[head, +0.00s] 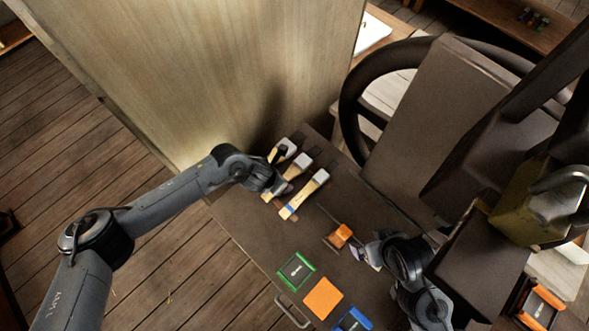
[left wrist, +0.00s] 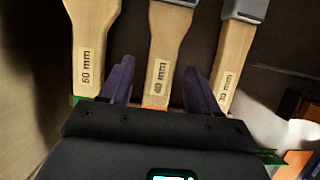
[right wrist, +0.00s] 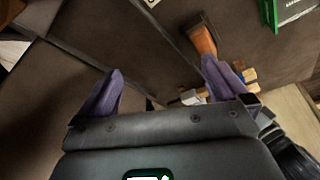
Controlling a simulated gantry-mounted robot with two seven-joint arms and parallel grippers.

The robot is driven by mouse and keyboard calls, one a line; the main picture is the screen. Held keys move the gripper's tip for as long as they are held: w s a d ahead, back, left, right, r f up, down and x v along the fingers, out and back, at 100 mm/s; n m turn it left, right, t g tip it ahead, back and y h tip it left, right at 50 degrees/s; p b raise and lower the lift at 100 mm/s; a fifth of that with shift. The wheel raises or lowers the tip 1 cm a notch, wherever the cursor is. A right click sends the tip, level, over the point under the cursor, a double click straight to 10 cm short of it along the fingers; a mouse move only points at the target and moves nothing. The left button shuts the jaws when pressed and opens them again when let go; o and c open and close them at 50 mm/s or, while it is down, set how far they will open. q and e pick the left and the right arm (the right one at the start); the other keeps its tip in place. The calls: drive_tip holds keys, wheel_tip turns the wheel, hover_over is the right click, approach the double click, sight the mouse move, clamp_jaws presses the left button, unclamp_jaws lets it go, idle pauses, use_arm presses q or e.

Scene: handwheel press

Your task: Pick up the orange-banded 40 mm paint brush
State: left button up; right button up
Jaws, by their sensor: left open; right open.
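The 40 mm paint brush (head: 299,169) is the middle of three wooden-handled brushes on the dark bench top. In the left wrist view its handle (left wrist: 163,50) carries a "40 mm" label, with an orange band at the near end. My left gripper (head: 277,181) is open. In its wrist view the purple fingers (left wrist: 159,76) stand on either side of the 40 mm handle, with gaps; contact with the handle is not visible. My right gripper (head: 366,256) is open and empty beside an orange block; its fingers (right wrist: 162,68) show in the right wrist view.
The 50 mm brush (left wrist: 92,45) and a narrower brush (left wrist: 234,60) with a blue band (head: 305,194) flank it closely. A tall wooden panel (head: 200,70) rises behind. Green (head: 296,271), orange (head: 323,298) and blue (head: 353,319) squares lie nearer. The handwheel press (head: 350,105) stands right.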

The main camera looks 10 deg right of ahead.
use_arm(q)
drive_tip(key=shift+f+b, duration=0.25)
drive_tip(key=shift+b, duration=0.1)
idle(0.6)
clamp_jaws()
idle(0.4)
